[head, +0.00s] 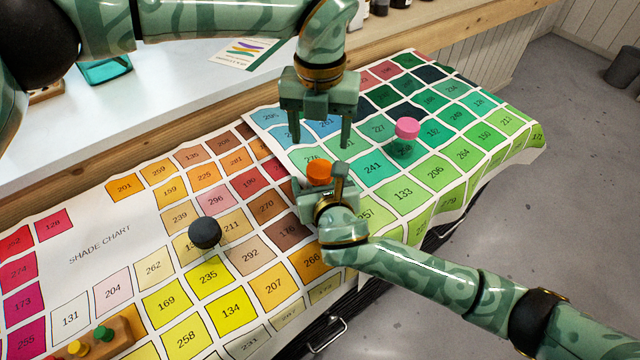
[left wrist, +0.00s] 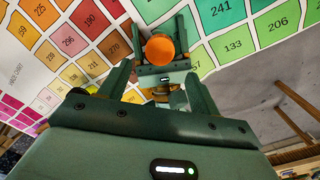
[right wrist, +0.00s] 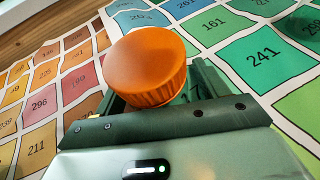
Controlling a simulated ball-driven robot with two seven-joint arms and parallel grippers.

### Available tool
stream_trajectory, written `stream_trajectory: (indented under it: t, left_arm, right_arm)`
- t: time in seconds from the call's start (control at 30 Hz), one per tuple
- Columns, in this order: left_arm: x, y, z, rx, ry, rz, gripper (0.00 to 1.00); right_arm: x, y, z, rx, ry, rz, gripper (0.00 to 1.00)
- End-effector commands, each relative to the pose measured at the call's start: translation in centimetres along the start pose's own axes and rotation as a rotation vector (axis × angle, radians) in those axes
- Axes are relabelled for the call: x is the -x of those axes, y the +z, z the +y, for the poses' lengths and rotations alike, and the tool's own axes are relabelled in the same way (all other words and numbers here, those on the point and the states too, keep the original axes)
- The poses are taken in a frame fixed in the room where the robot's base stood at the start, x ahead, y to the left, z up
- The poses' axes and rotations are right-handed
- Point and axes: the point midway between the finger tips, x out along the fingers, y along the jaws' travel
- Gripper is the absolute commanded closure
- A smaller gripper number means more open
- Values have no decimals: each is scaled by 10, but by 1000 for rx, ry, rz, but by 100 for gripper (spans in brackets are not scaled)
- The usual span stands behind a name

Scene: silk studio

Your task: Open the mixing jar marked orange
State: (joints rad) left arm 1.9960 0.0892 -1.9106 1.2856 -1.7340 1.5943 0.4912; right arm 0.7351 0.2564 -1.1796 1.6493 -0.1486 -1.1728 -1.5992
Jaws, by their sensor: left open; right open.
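The jar with the orange lid (head: 319,171) stands on the shade chart near the middle of the head view; its body is hidden. The lid also shows in the left wrist view (left wrist: 161,48) and large in the right wrist view (right wrist: 146,68). My left gripper (head: 320,142) points down, open and empty, just above and behind the lid. My right gripper (head: 322,186) is low at the jar, open, with its fingers on either side of it. I cannot tell whether they touch it.
A jar with a pink lid (head: 407,127) stands to the right, and one with a black lid (head: 205,232) to the front left. A wooden rack (head: 110,343) with small coloured stoppers is at the lower left. The shade chart (head: 100,235) is otherwise mostly clear.

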Motion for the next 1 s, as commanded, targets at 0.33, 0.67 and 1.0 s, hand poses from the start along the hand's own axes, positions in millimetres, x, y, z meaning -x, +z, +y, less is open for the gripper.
stream_trajectory:
  t: [0.33,0.67,1.0]
  left_arm:
    - [0,0,0,-3,0,0,37]
    - [10,0,-10,-555,-35,-32,37]
    - [27,4,-18,-1670,-20,-128,37]
  right_arm:
    - [0,0,0,0,0,0,100]
    - [0,0,0,0,0,0,100]
    - [0,0,0,0,0,0,100]
